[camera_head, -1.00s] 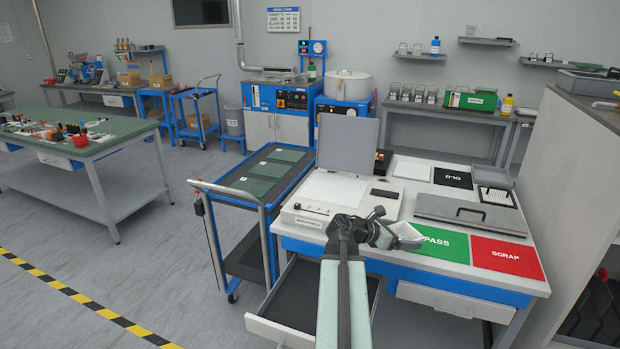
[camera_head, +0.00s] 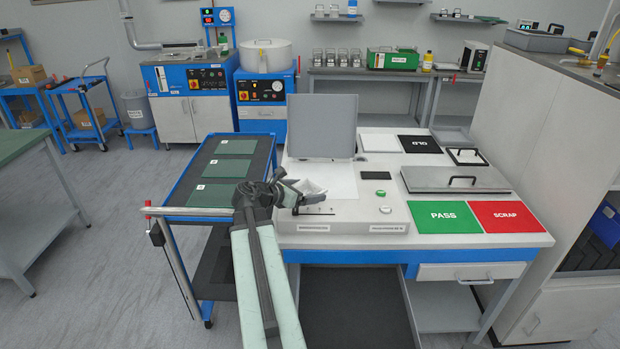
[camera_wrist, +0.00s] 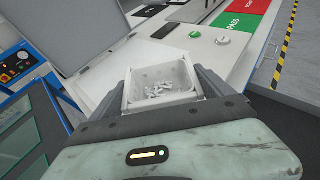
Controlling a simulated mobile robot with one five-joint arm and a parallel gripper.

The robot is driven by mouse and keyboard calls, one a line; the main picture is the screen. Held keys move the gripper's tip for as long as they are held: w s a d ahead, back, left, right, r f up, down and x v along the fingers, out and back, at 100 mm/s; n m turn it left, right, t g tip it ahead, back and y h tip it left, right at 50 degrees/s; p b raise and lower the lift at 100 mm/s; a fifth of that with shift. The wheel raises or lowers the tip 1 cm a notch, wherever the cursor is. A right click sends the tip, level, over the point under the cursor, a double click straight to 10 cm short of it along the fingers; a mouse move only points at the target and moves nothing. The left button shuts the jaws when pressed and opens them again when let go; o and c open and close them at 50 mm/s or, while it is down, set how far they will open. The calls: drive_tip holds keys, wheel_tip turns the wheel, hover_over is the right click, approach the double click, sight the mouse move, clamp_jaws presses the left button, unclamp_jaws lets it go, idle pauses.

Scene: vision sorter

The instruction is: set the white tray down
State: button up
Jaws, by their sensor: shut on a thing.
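The small white tray (camera_wrist: 161,85) is between the jaws of my gripper in the wrist view, with several small whitish pieces in it. My gripper (camera_head: 297,192) is shut on the tray and holds it over the front left of the white device (camera_head: 341,212) on the bench. In the head view the tray (camera_head: 312,188) shows at the right of the gripper, partly hidden by it. The device's grey lid (camera_head: 322,126) stands open behind its pale flat surface (camera_head: 335,178). I cannot tell how far above the device the tray is.
A green PASS mat (camera_head: 444,217) and a red SCRAP mat (camera_head: 507,216) lie to the right. Behind them is a grey lidded box (camera_head: 455,179). A blue cart (camera_head: 190,195) with dark green mats stands at the left. A drawer (camera_head: 355,302) is open below the bench.

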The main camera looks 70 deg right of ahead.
drive_tip(key=shift+w, duration=0.3)
drive_tip(key=d, duration=0.5)
drive_tip(key=d+f+b, duration=0.1)
drive_tip(key=d, duration=0.9)
drive_tip(key=shift+w+f, duration=0.2)
drive_tip(key=shift+w, duration=0.1)
drive_tip(key=shift+d+b, duration=0.3)
drive_tip(key=shift+d, duration=0.3)
drive_tip(key=f+b, duration=0.4)
drive_tip(key=shift+a, duration=0.2)
drive_tip(key=o, duration=1.1)
drive_tip(key=shift+o, duration=0.2)
drive_tip(key=shift+r+p, duration=0.3)
drive_tip(key=shift+p, duration=0.1)
drive_tip(key=p+v, duration=0.4)
drive_tip(key=v, duration=0.7)
drive_tip(key=shift+a+r, duration=0.25)
drive_tip(key=shift+w+a, duration=0.15)
drive_tip(key=shift+a, duration=0.05)
